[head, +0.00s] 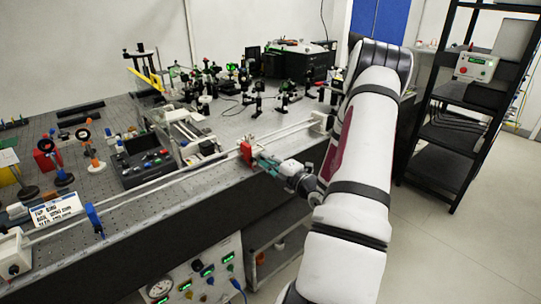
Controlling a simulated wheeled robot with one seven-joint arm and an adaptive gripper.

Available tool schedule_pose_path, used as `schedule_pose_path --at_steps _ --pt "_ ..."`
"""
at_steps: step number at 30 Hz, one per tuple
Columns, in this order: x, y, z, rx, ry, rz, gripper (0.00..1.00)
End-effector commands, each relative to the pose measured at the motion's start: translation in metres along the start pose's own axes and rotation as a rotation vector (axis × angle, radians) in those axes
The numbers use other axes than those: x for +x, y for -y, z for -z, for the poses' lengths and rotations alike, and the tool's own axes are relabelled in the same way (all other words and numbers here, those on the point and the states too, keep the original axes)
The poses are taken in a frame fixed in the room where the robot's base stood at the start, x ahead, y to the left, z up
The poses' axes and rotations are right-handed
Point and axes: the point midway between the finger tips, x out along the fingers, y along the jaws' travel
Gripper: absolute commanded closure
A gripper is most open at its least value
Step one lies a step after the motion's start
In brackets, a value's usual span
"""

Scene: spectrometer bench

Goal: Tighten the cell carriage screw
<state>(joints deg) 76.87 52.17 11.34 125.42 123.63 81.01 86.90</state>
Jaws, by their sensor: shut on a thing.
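A small red block (246,152), which looks like the cell carriage, sits on the long pale rail (160,186) near the front edge of the bench. My gripper (264,164) reaches in from the right, its fingertips against the right side of the red block. The fingers look closed on a small part there, which fits the carriage screw. The screw itself is hidden by the fingers and too small to make out.
The optical bench (225,125) carries many small mounts and posts behind the rail. A dark tray (143,163) and a labelled sign (57,210) stand to the left. A gauge panel (195,280) is below the bench edge. A black shelf rack (470,110) stands at right.

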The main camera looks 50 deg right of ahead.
Motion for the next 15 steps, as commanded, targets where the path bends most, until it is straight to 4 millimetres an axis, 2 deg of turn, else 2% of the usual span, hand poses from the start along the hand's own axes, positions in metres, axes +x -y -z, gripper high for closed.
schedule_pose_path --at_steps 6,15 --pt "-0.0028 0.0005 -0.0006 0.158 0.002 0.006 1.00" --pt "-0.0020 0.0020 -0.0001 0.280 0.002 0.007 1.00"
